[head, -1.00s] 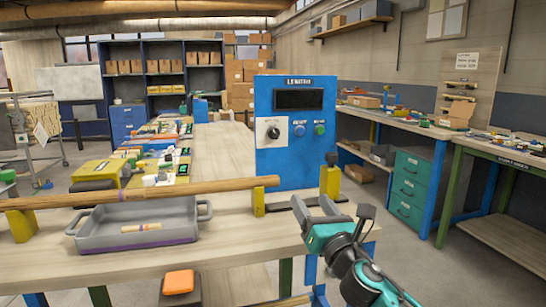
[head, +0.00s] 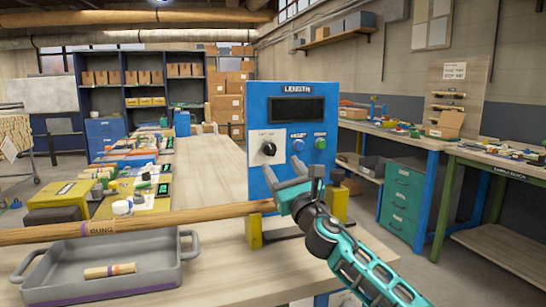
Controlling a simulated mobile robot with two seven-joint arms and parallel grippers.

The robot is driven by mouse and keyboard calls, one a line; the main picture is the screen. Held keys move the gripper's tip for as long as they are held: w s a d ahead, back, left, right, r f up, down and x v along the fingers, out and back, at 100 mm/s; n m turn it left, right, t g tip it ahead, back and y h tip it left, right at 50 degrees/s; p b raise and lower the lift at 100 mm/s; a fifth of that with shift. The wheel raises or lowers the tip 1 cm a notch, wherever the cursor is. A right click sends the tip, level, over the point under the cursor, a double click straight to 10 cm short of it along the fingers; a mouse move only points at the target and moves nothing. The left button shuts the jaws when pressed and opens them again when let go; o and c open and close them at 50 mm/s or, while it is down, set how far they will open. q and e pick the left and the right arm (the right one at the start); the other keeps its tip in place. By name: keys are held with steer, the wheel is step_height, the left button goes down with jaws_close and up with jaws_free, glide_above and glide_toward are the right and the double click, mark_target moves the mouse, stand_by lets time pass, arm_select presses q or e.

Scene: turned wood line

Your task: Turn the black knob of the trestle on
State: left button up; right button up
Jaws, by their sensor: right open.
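The black knob (head: 269,149) sits on a white plate on the front of the blue panel box (head: 270,93), whose label reads LENGTH. The panel has a dark blank display (head: 297,110) above, and a blue button (head: 298,145) and a green button (head: 320,143) to the right of the knob. My right gripper (head: 272,177) is open and empty, below the knob, its grey fingers pointing up and left in front of the panel's lower part. I cannot tell how far it is from the panel face. My left gripper is not in view.
A long wooden rod (head: 150,221) rests on yellow supports across the front of the bench. A grey tray (head: 35,289) with a short wooden piece (head: 110,270) stands below it. Yellow boxes and small parts lie at left.

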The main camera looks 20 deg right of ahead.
mark_target(272, 153)
steer(key=b+x, duration=0.1)
steer(key=x, duration=0.4)
steer(key=shift+w+a+r, duration=0.1)
steer(key=shift+w+r, duration=0.15)
steer(key=shift+w, duration=0.35)
steer(key=c, duration=1)
steer(key=shift+c, duration=0.2)
